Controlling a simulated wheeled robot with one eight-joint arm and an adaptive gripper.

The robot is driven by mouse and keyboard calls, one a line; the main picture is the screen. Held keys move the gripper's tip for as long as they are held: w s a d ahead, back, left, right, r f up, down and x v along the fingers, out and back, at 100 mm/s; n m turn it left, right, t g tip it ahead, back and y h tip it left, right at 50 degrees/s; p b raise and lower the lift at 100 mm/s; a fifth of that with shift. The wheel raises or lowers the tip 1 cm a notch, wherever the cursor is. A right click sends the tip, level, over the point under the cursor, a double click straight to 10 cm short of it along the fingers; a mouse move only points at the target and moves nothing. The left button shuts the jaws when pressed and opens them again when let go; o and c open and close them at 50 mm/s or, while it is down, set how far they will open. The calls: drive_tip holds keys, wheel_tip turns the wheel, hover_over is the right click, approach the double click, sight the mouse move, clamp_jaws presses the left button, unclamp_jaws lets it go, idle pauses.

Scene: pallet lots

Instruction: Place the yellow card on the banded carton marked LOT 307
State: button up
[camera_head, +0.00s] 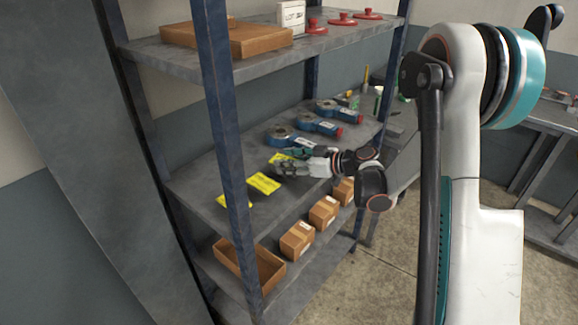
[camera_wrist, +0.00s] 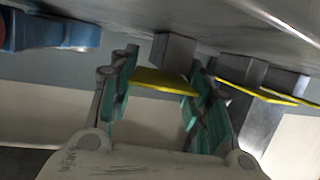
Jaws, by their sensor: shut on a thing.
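My gripper (camera_head: 284,165) is over the middle shelf, among the yellow cards. In the wrist view its teal-padded fingers (camera_wrist: 164,75) are closed on a yellow card (camera_wrist: 163,84), beside a grey block. The same card (camera_head: 279,157) shows as a sliver by the fingers in the head view. Two more yellow cards lie toward the near end of the shelf, one (camera_head: 264,184) in the open and one (camera_head: 236,200) partly behind the blue post. Brown cartons (camera_head: 297,241) (camera_head: 324,212) (camera_head: 343,190) stand on the shelf below; their labels are too small to read.
An open brown box (camera_head: 247,265) sits at the near end of the lower shelf. Blue tools (camera_head: 318,125) lie on the middle shelf. A blue post (camera_head: 222,110) stands in front. The top shelf holds red-handled items (camera_head: 342,19) and a flat carton (camera_head: 228,38).

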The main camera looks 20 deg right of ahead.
drive_tip(key=shift+f, duration=0.25)
drive_tip(key=shift+f, duration=0.15)
drive_tip(key=o, duration=0.7)
